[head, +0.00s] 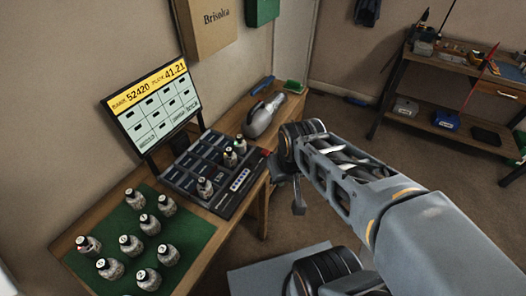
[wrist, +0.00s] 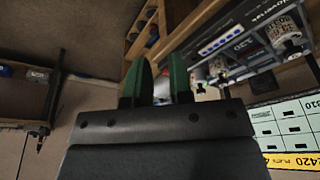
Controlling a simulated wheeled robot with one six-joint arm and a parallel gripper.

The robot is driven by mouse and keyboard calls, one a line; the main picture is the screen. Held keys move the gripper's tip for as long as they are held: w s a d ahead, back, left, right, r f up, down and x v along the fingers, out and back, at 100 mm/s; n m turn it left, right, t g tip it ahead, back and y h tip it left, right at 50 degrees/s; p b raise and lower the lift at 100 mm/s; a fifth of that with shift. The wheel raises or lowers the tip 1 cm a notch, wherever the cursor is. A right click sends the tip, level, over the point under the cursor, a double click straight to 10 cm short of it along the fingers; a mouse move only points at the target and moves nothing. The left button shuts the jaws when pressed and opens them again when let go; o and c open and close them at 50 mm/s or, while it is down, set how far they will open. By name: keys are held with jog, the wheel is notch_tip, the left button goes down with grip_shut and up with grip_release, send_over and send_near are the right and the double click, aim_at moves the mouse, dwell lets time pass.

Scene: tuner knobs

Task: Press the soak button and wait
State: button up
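A dark device (head: 190,182) with a grid of compartments stands on the wooden bench. A light strip with a row of small blue marks (head: 240,180) is on its front right face; it also shows in the wrist view (wrist: 220,42). I cannot read which control is the soak button. A small red spot (head: 267,153) shows at the device's right end. My gripper (head: 298,206) hangs off the bench's front edge, right of the device and apart from it. In the wrist view its two green fingers (wrist: 160,78) stand apart with nothing between them.
Several knobbed bottles (head: 131,245) stand on a green mat (head: 190,232) at left; others sit in the device. A screen (head: 155,108) reading 52420 and 41.21 stands behind. A grey rounded tool (head: 264,115) lies at the bench's far end. A shelf (head: 450,95) stands far right.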

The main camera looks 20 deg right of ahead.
grip_shut()
dwell(1.2)
